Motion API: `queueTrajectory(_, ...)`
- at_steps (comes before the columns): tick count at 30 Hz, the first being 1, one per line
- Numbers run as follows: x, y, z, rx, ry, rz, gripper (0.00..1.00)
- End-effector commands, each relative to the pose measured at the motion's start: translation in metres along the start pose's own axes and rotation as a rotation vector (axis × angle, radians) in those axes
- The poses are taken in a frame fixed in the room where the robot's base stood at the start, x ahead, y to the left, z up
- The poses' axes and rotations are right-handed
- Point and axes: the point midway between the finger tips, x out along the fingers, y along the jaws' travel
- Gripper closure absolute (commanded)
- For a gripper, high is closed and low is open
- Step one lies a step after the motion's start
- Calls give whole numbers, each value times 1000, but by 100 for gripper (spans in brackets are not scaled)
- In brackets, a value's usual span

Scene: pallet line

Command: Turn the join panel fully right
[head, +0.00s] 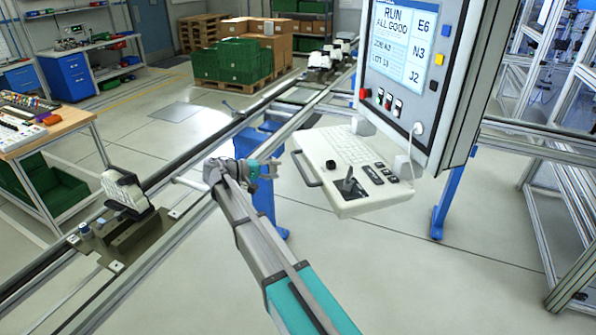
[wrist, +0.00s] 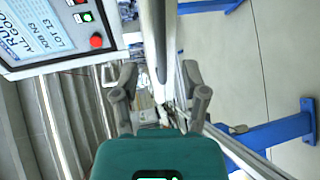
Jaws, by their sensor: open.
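The control panel (head: 410,60) hangs at the upper right of the head view, with a lit screen reading "RUN ALL GOOD". A white keyboard tray (head: 345,203) juts out below it, with a dark bar handle (head: 306,169) on its left edge. My gripper (head: 273,169) is open and empty, just left of the handle and apart from it. In the wrist view the panel (wrist: 115,40) is at the upper left. The open fingers (wrist: 160,85) show with a pale vertical edge between and above them; I cannot tell if it is the tray.
A conveyor rail (head: 180,170) runs diagonally behind my arm, carrying a fixture (head: 125,235). A blue post (head: 262,195) stands behind my gripper. A workbench (head: 45,130) is at left; aluminium frames (head: 560,160) are at right. Floor below the tray is clear.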

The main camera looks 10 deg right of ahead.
Motion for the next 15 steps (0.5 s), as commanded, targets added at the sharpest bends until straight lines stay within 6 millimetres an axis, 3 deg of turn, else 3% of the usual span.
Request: queueTrajectory(15, 76, -1, 0, -1, 0, 0, 43)
